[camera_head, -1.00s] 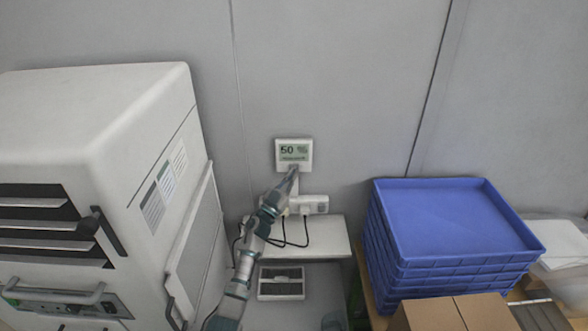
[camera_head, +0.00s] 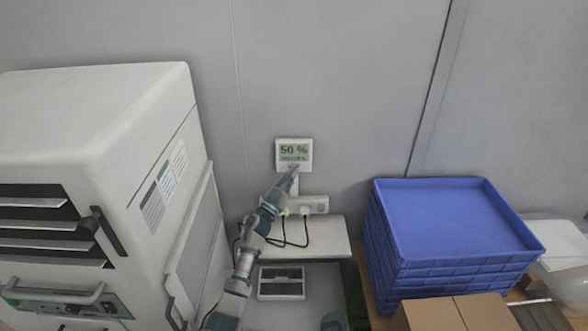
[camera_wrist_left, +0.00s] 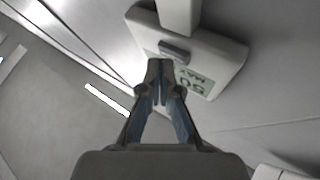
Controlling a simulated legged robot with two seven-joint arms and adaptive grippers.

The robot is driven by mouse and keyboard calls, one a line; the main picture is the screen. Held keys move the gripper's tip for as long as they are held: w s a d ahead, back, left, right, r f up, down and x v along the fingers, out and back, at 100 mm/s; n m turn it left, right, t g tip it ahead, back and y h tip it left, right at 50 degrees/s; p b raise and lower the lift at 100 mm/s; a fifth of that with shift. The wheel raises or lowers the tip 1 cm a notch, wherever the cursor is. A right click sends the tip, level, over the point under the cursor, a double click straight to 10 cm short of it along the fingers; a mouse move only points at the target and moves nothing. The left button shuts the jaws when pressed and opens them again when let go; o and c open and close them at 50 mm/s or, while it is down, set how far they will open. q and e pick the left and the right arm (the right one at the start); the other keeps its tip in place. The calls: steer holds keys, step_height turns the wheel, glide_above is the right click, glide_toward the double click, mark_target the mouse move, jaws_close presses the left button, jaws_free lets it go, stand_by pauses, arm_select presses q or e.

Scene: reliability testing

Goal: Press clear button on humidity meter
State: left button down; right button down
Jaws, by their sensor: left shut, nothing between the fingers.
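The humidity meter (camera_head: 294,152) is a white box on the grey wall, its screen reading 50 % in the head view. It also shows in the left wrist view (camera_wrist_left: 222,50), rotated, with a grey button (camera_wrist_left: 175,50) on its face beside the screen. My left gripper (camera_head: 294,170) is shut and empty, its tips at the meter's lower edge in the head view. In the left wrist view the closed fingertips (camera_wrist_left: 160,66) appear just below the grey button; I cannot tell whether they touch the meter. My right gripper is not in view.
A large white machine (camera_head: 100,110) stands at the left. A power strip (camera_head: 312,204) with black cables sits below the meter, above a small white shelf (camera_head: 325,238). Stacked blue trays (camera_head: 450,220) and a cardboard box (camera_head: 455,314) stand at the right.

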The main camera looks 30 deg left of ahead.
arm_select(q)
steer(key=shift+w+a, duration=0.15)
steer(key=shift+w, duration=0.15)
stand_by(0.6)
steer(key=shift+s+d+r+p, duration=0.1)
steer(key=shift+s+d+p, duration=0.15)
steer(key=shift+s+p, duration=0.2)
steer(key=shift+s+d, duration=0.1)
steer(key=shift+s, duration=0.15)
steer(key=s+d+p, duration=0.1)
steer(key=s+p, duration=0.1)
steer(key=s+d+p, duration=0.1)
steer(key=s+p, duration=0.1)
steer(key=shift+s+d, duration=0.1)
steer(key=shift+d, duration=0.25)
